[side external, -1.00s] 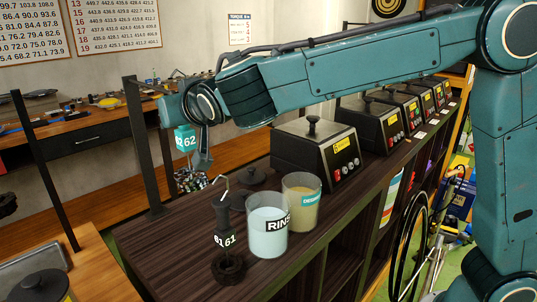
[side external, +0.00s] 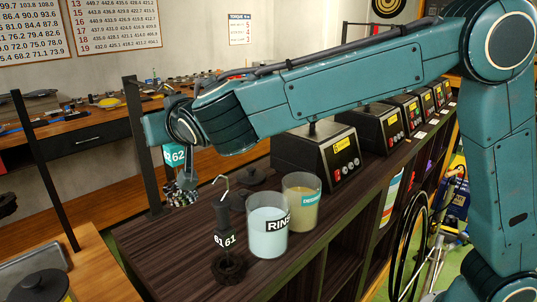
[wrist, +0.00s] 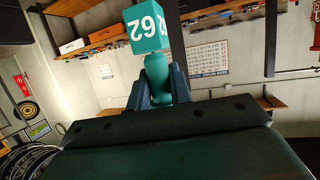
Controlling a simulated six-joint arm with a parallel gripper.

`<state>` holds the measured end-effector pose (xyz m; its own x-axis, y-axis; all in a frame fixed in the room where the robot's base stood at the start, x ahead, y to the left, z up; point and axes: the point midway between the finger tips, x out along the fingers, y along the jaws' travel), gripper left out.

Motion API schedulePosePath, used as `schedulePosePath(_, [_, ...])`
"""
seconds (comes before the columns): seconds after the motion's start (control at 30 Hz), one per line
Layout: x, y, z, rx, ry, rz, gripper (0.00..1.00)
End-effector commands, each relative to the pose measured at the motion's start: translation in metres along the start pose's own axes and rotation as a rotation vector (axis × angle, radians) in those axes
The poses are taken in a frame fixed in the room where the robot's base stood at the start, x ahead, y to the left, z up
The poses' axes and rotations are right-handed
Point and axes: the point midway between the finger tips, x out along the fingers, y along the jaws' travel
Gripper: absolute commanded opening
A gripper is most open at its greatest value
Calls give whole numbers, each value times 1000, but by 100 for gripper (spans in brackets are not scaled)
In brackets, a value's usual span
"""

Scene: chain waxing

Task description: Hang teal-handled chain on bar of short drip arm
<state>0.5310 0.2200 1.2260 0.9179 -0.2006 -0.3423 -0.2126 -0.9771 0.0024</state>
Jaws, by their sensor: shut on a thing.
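The teal handle, a block marked 62 (side external: 175,157), is at my gripper near the left end of the dark bench. In the wrist view the teal handle (wrist: 146,27) stands between my two fingers. My gripper (wrist: 159,85) is shut on it. A bunched chain (side external: 180,198) hangs below the handle in the side view, near or beyond the bench's far edge; whether it touches anything is unclear. A dark upright post (side external: 140,150) rises just left of the chain. I cannot tell which part is the short drip arm's bar.
A black-handled chain marked 61 (side external: 224,225) with a hook stands on the bench (side external: 170,255). Beside it are a RINSE beaker (side external: 267,235) and an amber beaker (side external: 301,205). A black heater (side external: 312,150) is behind them. Another dark post (side external: 45,170) stands at left.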

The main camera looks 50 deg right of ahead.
Motion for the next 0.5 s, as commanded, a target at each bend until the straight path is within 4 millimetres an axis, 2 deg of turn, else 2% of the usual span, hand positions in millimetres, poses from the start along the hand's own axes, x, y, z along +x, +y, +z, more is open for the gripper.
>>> schedulePosePath(0.37, [0,0,-1,1,2,0,0])
schedulePosePath(0.4, [0,0,-1,1,2,0,27])
schedulePosePath(0.5, [0,0,-1,1,2,0,46])
